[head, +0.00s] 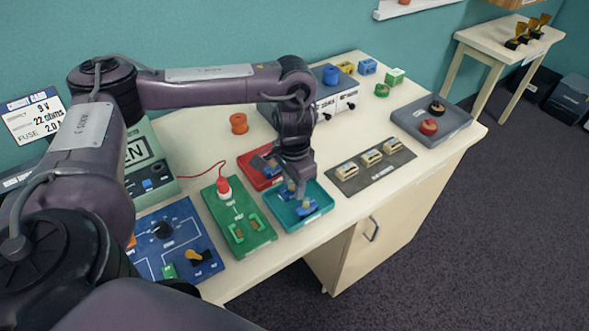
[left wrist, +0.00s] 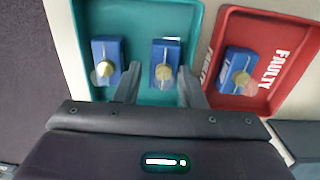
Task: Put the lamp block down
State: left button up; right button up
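My left gripper (head: 296,188) is over the teal tray (head: 323,199). In the left wrist view its fingers (left wrist: 159,72) are apart, with a gap beside the blue lamp block (left wrist: 158,50) that shows between them. That block, with a round yellowish bulb on top, appears to rest in the teal tray (left wrist: 139,25). A second blue lamp block (left wrist: 96,49) sits in the same tray; one also shows in the head view (head: 309,208). A third blue block (left wrist: 226,66) lies in the red FAULTY tray (left wrist: 284,27). My right gripper is not in view.
The red tray (head: 247,173) is behind the teal one. A green board (head: 232,232) with a red-topped part and a blue circuit board (head: 184,223) stand left.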

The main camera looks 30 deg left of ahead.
pick_arm(q)
notch_tip(320, 180, up, 13)
jog(key=p, duration=0.4)
jog(key=shift+a+p, duration=0.25)
jog(key=shift+p, duration=0.1)
jog(key=shift+w, duration=0.1)
